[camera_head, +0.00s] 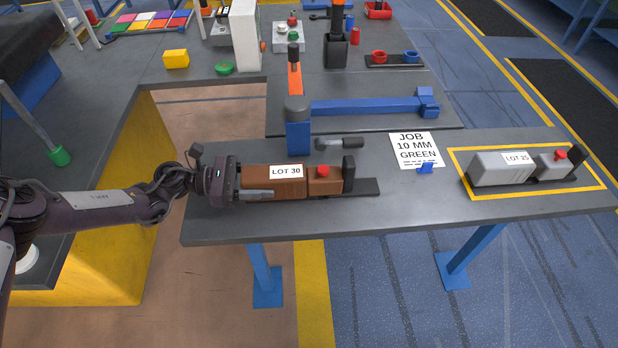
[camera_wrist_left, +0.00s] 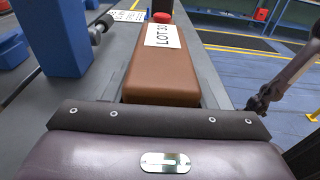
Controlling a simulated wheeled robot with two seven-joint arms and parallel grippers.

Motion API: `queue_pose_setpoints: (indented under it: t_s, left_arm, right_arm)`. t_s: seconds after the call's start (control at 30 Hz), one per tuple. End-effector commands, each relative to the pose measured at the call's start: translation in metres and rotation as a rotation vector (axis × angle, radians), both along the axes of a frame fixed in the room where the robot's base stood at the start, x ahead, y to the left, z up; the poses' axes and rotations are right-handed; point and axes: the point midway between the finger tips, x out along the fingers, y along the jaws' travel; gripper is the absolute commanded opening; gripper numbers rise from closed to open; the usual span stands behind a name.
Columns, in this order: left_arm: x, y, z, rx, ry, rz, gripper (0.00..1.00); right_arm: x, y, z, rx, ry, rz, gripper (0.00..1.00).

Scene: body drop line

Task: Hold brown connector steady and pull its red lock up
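The brown connector (camera_head: 274,190), labelled LOT 30, lies on the front bench. Its red lock (camera_head: 323,171) sits on top of the smaller brown block at its right end, before a black upright plate. My left gripper (camera_head: 256,194) is at the connector's left end, with one grey finger along the near side. The far finger is hidden, so I cannot tell whether it grips. In the left wrist view the connector (camera_wrist_left: 163,74) runs straight ahead, with the red lock (camera_wrist_left: 162,17) at its far end. My right gripper does not show in the head view.
A JOB sheet (camera_head: 414,150) lies to the right. A grey LOT 25 connector (camera_head: 500,168) with a red lock lies in a yellow outline. An arm of mine (camera_wrist_left: 290,75) shows at right in the wrist view.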

Motion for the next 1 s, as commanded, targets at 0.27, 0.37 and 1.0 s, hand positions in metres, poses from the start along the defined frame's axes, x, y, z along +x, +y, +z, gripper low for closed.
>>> queue_pose_setpoints:
  t_s: [0.27,0.37,1.0]
  left_arm:
    - [0.0004,-0.0002,0.0012,-0.002,-0.002,0.0,0.16]
    - [0.0004,-0.0002,0.0009,-0.002,-0.002,0.0,0.16]
    - [-0.0015,0.0003,-0.0063,0.004,0.006,0.0,0.16]
  right_arm:
    - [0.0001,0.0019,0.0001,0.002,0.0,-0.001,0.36]
    - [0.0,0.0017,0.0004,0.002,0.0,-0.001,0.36]
    - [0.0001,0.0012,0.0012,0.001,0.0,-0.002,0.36]
